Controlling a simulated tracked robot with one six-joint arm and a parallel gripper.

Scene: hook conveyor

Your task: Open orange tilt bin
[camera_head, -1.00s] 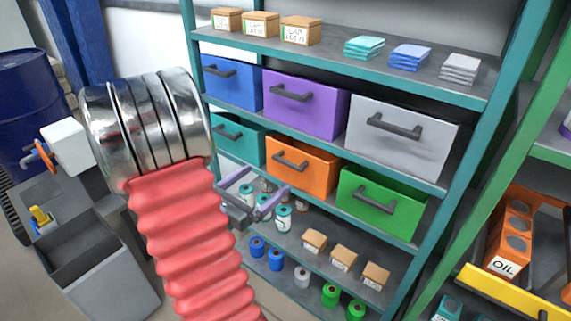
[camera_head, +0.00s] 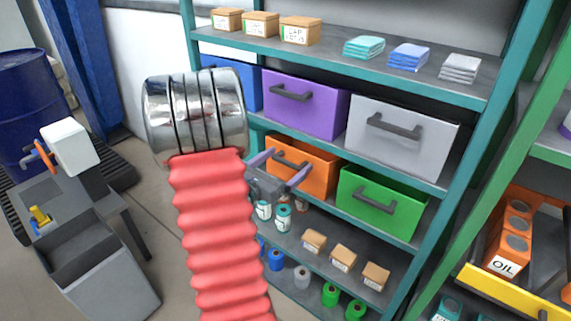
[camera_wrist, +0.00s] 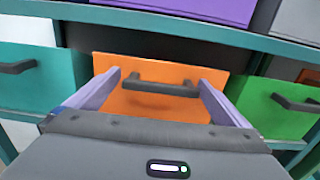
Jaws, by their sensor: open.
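The orange tilt bin (camera_head: 322,175) sits in the shelf's lower bin row, between the teal and green bins. It looks level with the green bin. Its dark grey bar handle (camera_wrist: 160,88) crosses the upper front in the wrist view. My gripper (camera_head: 280,168) is open, in front of the orange bin, and covers part of its left side in the head view. In the wrist view my two purple fingers stand either side of the handle, with the orange front (camera_wrist: 160,110) between them. The handle is not gripped. I cannot tell how far the fingertips are from it.
The teal bin (camera_wrist: 40,82) is left of the orange bin and the green bin (camera_head: 380,203) is right of it. Purple (camera_head: 305,103), grey and blue bins are above. A shelf edge (camera_wrist: 200,28) runs just above the orange bin. Bottles and small boxes stand below.

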